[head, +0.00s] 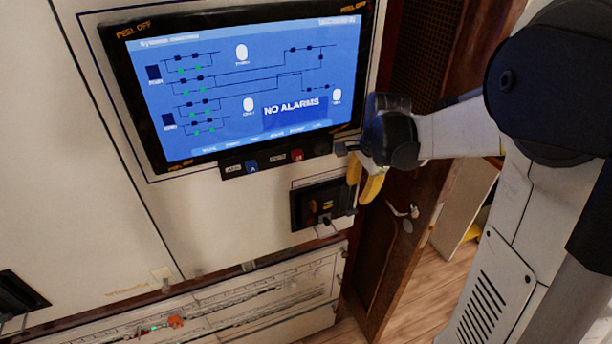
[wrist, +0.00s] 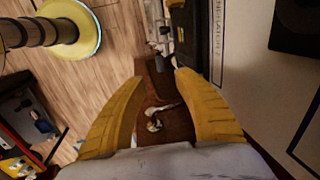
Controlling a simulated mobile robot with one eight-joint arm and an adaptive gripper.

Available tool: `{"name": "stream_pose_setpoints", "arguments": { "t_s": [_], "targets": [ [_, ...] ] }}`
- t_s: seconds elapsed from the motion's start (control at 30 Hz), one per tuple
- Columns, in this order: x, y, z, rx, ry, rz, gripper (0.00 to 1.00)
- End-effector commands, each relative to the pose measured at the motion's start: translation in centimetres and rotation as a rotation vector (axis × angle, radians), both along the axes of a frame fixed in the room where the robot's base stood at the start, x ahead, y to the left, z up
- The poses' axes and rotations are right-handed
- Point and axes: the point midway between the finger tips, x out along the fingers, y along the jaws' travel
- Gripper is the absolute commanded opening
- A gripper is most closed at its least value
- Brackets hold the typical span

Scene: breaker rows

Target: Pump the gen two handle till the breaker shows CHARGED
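A dark breaker unit (head: 322,204) sits in the cabinet front below the screen, with a small lit indicator too small to read. A small pale part, maybe a lever, shows low on it; I cannot tell whether it is the pump handle. My gripper (head: 364,188) has yellow fingers and is just right of this unit, empty, with no clear contact. In the wrist view my gripper (wrist: 161,78) has its fingers apart with nothing between them. A dark unit (wrist: 187,35) shows beyond the right fingertip, on the panel.
A large screen (head: 245,80) reading NO ALARMS is above the unit. Another dark unit (head: 18,296) is at the lower left. A brown door (head: 385,240) with a metal handle (head: 404,212) stands right of the cabinet. Wooden floor (head: 405,295) is open below.

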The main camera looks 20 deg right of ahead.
Motion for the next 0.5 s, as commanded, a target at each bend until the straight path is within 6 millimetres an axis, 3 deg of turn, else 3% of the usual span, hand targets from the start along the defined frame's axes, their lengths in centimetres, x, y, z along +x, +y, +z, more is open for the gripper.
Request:
{"name": "stream_pose_setpoints", "arguments": {
  "t_s": [0.17, 0.5],
  "targets": [
    [0.4, -0.3, -1.7, 0.007, 0.006, -0.021, 0.38],
    [1.7, -0.2, -8.1, 0.005, 0.005, -0.017, 0.38]
  ]
}}
